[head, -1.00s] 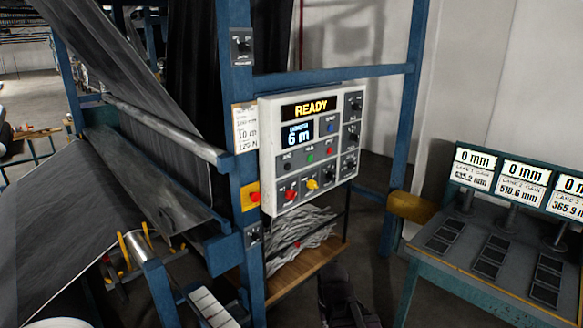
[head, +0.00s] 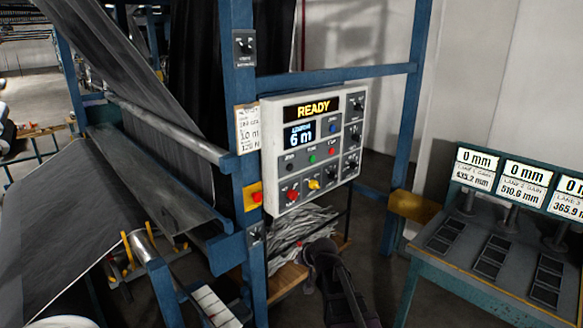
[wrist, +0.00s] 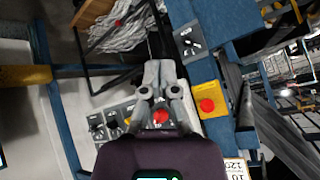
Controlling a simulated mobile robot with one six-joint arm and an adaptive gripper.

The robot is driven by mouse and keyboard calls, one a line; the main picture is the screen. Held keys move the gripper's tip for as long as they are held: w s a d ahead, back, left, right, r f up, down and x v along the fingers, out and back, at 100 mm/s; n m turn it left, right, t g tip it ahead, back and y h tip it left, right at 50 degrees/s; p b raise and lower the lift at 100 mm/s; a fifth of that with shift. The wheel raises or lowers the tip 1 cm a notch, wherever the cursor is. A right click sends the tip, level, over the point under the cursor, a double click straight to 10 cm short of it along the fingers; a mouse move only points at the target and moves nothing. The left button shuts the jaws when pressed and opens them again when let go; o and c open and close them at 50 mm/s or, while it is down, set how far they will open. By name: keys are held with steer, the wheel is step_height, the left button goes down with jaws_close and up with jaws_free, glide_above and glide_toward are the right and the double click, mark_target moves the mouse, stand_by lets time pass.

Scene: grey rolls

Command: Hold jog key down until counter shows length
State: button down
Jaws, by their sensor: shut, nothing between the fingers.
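The white control panel (head: 270,150) is mounted on the blue frame. Its amber display (head: 314,107) reads READY and its counter (head: 299,134) reads 6 m. Below are small keys, among them a black key (head: 290,166), a green key (head: 311,159) and a red key (head: 332,151); their labels are too small to read, so I cannot tell the jog key. My gripper (head: 319,250) is below the panel, apart from the keys. In the wrist view, my gripper (wrist: 161,68) is shut and empty, with a red knob (wrist: 160,117) of the panel showing behind it.
A paper card (head: 247,130) left of the panel shows 10 m. A red stop button on a yellow box (head: 253,197) sits on the post. Grey scraps (head: 300,232) lie on a low shelf below. A green bench (head: 440,270) with several displays stands right. Grey sheet runs left.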

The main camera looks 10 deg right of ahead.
mark_target(293, 167)
steer(key=w+d+r+m+t+h+p, duration=0.1)
steer(key=w+d+r+m+t+h, duration=0.2)
steer(key=w+r, duration=0.6)
steer(key=w+d+r+m+t+h+p, duration=0.1)
steer(key=w+d+r+m+t+h, duration=0.2)
steer(key=w+r+t, duration=0.5)
steer(key=shift+w+d+r+m, duration=0.85)
steer(key=shift+w+m, duration=0.55)
steer(key=shift+w, duration=0.1)
steer(key=shift+w+a, duration=0.1)
steer(key=shift+a, duration=0.05)
steer(key=shift+w+a, duration=0.85)
steer(key=shift+w, duration=0.3)
steer(key=shift+w+a, duration=0.85)
steer(key=shift+w, duration=0.3)
steer(key=shift+w+a, duration=0.85)
steer(key=shift+w, duration=0.3)
steer(key=shift+w+a, duration=0.45)
steer(key=shift+w, duration=0.25)
stand_by(0.5)
